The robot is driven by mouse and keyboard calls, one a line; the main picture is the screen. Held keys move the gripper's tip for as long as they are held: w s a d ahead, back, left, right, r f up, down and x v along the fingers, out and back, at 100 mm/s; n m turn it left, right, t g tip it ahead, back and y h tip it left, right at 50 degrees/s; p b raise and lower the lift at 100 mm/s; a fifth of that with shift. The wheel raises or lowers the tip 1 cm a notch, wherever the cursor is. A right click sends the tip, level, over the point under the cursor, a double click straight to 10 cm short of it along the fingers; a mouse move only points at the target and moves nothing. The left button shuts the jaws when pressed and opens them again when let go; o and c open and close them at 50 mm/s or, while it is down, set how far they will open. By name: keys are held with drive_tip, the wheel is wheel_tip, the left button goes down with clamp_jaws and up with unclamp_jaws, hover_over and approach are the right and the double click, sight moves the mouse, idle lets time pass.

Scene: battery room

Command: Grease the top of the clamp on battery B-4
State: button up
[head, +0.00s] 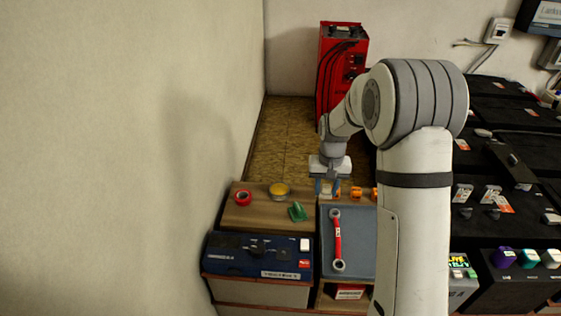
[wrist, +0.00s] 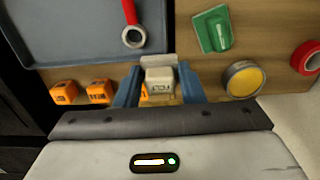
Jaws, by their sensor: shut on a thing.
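My gripper (head: 328,188) is above the back of the workbench in the head view. In the wrist view its blue fingers (wrist: 160,90) are shut on a small pale block (wrist: 160,82) with dark lettering too small to read. A round tin with a yellow top (head: 279,190) stands on the wooden top to the left, and it also shows in the wrist view (wrist: 243,79). Black batteries (head: 510,118) with grey clamps and labels are at the right, beyond my arm. I cannot tell which one is B-4, and my arm hides part of that side.
A grey tray (head: 358,225) holds a red wrench (head: 337,240). A green tool (head: 297,211), a red tape roll (head: 243,197) and orange blocks (wrist: 98,91) lie nearby. A red cabinet (head: 340,65) stands behind, a blue case (head: 250,252) in front. A wall closes the left.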

drive_tip(key=p, duration=0.3)
approach(279, 189)
drive_tip(key=shift+w+f+b, duration=0.1)
drive_tip(key=shift+f+b, duration=1.95)
drive_tip(key=shift+f, duration=0.8)
drive_tip(key=shift+f, duration=0.55)
wheel_tip(279, 189, up, 7)
drive_tip(key=p, duration=0.4)
idle(0.3)
